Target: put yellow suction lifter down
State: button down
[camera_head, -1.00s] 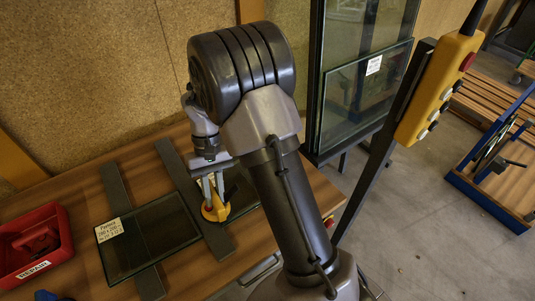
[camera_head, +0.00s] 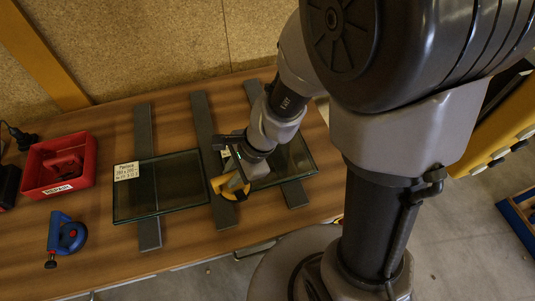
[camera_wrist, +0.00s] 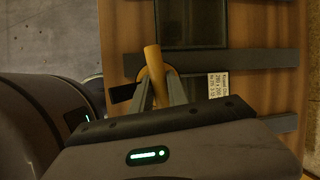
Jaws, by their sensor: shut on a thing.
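The yellow suction lifter (camera_head: 224,187) is at the lower left corner of the right glass pane (camera_head: 288,166), beside the middle dark strip. My gripper (camera_head: 236,178) is shut on it from above. In the wrist view the lifter's yellow handle (camera_wrist: 153,62) shows between my gripper's fingers (camera_wrist: 158,86). I cannot tell whether the lifter touches the pane, the strip or the tabletop, as my gripper and wrist cover part of it.
The wooden table (camera_head: 85,118) bears dark strips (camera_head: 204,115) and a labelled left pane (camera_head: 178,190). A red bin (camera_head: 35,172) and a blue suction lifter (camera_head: 68,236) are at left. A yellow control box (camera_head: 493,140) is at right. Bare wood lies at the front left.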

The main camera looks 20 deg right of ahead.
jog(key=shift+s+d+m+t, duration=0.35)
jog(key=shift+s+m, duration=0.2)
jog(key=shift+m, duration=0.15)
jog(key=w+d+p, duration=0.1)
jog(key=p, duration=0.1)
jog(key=d+p, duration=0.1)
jog(key=p, duration=0.2)
jog(key=shift+w+d+r, duration=0.1)
jog(key=shift+w+r, duration=0.25)
jog(key=w+d+f, duration=0.2)
jog(key=w+d, duration=0.1)
jog(key=w+d+f, duration=0.2)
jog(key=w+d, duration=0.1)
jog(key=w+d+f, duration=0.2)
jog(key=w, duration=0.2)
jog(key=shift+d+f, duration=0.2)
jog(key=shift+d, duration=0.2)
jog(key=shift+r, duration=0.15)
jog(key=c, duration=1.3)
grip_release()
